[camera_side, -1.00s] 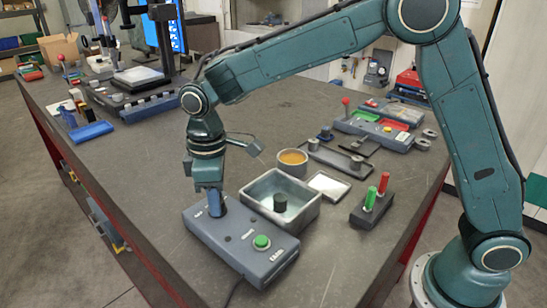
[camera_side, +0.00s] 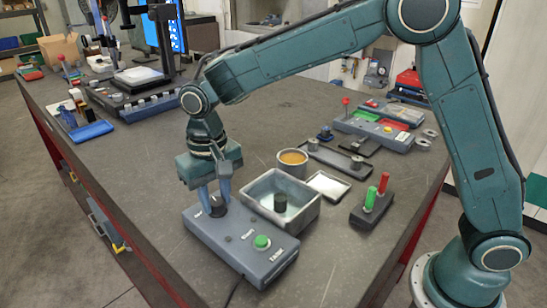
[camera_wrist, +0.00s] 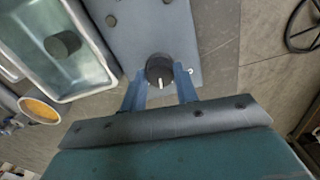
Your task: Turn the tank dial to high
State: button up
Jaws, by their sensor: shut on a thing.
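The tank control box (camera_side: 243,248) is a grey-blue slab at the front of the bench, with a green button (camera_side: 261,242) and a label at its near end. The tank dial (camera_side: 217,211) is a dark round knob at the box's far left end. In the wrist view the dial (camera_wrist: 160,68) shows a white pointer mark at its edge, towards my palm. My gripper (camera_side: 214,203) points down with its blue fingers on either side of the dial, shut on it. The wrist view shows a finger at each side of the knob. The scale marks around the dial are mostly hidden.
A metal tank (camera_side: 310,206) holding a dark cylinder (camera_side: 280,202) stands right beside the box. Behind are a round pot with orange contents (camera_side: 292,161) and a white tray (camera_side: 329,184). A block with red and green handles (camera_side: 364,214) stands to the right.

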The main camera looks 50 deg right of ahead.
aim_at(216, 200)
jog(key=m, duration=0.4)
jog(key=shift+m, duration=0.4)
jog(key=m, duration=0.4)
jog(key=shift+m, duration=0.3)
jog(key=o, duration=1)
jog(key=shift+r, duration=0.1)
notch_tip(216, 200, up, 14)
jog(key=shift+f, duration=0.15)
